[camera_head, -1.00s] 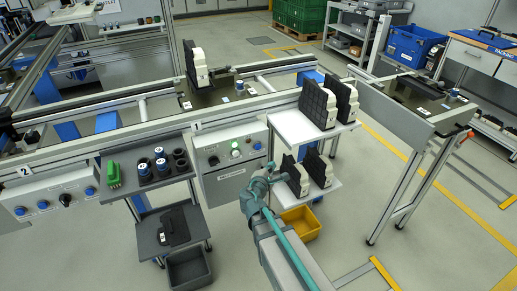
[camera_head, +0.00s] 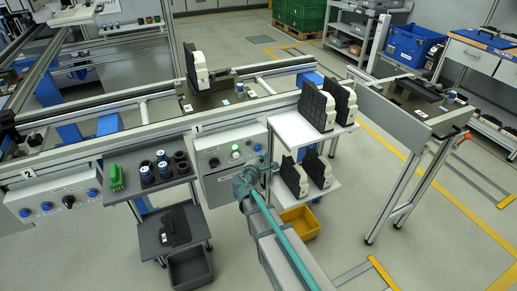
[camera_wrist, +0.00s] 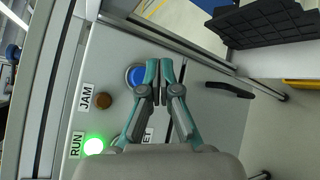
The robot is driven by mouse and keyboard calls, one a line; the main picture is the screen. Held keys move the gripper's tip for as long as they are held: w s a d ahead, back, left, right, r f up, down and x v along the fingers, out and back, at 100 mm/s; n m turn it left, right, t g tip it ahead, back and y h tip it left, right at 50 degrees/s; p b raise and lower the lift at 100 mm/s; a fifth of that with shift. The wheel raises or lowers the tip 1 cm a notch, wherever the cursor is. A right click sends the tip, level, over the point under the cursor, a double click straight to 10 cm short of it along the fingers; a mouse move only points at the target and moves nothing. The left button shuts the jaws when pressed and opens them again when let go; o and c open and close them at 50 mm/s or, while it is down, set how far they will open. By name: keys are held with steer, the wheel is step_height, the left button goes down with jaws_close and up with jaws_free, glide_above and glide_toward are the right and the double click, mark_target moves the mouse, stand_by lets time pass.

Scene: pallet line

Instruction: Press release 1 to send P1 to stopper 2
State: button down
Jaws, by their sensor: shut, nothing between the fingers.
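Control box 1 (camera_head: 210,150) hangs on the front rail of the line, with a black knob, a green lamp and a blue button. In the wrist view, the blue button (camera_wrist: 136,76) is just left of my gripper (camera_wrist: 160,64), whose fingertips are together and empty. Contact with the button cannot be told. My gripper also shows in the head view (camera_head: 263,162), in front of the box's right part. A pallet (camera_head: 213,97) carrying a black and white part (camera_head: 196,66) is on the conveyor behind the box. Its label cannot be read.
The lit green RUN lamp (camera_wrist: 93,146) and the brown JAM lamp (camera_wrist: 104,101) are left of my gripper. A white shelf (camera_head: 290,129) with several black and white parts stands right of the box. Control box 2 (camera_head: 50,190) is at the left.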

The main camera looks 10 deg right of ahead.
steer(key=shift+w+a, duration=0.2)
steer(key=shift+w, duration=0.55)
stand_by(0.9)
steer(key=shift+w+a, duration=0.1)
steer(key=shift+w, duration=0.3)
steer(key=shift+w+a+b, duration=0.15)
steer(key=shift+w+b, duration=0.2)
steer(key=shift+w, duration=0.15)
stand_by(0.7)
steer(key=shift+s, duration=0.1)
stand_by(0.4)
steer(key=shift+s+d+b, duration=0.25)
steer(key=shift+s+b, duration=0.25)
steer(key=shift+s, duration=0.3)
